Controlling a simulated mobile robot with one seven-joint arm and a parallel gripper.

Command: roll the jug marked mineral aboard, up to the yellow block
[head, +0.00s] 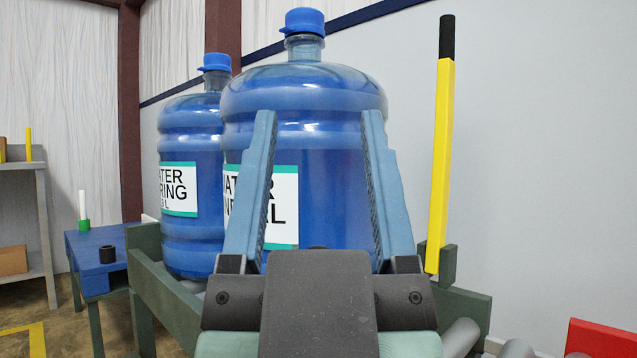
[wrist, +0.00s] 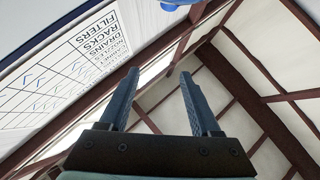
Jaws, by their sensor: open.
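The nearer blue water jug (head: 335,95) stands upright on the conveyor (head: 165,295), with a blue cap. Its white label (head: 283,190) is partly hidden by a finger of my gripper; the letters that show fit "water mineral". A second blue jug (head: 190,130), labelled as spring water, stands behind it to the left. My gripper (head: 318,115) is open, its two blue fingers pointing up in front of the nearer jug with nothing between them. The wrist view shows the open fingers (wrist: 159,75) and a bit of blue cap (wrist: 183,3) at the top. I cannot make out a yellow block.
A yellow bar with a black top (head: 441,160) stands upright at the conveyor's right side. Bare rollers (head: 462,337) show at lower right, with a red piece (head: 600,338) beyond. A blue table (head: 100,245) with small items and a grey shelf (head: 40,210) are at left.

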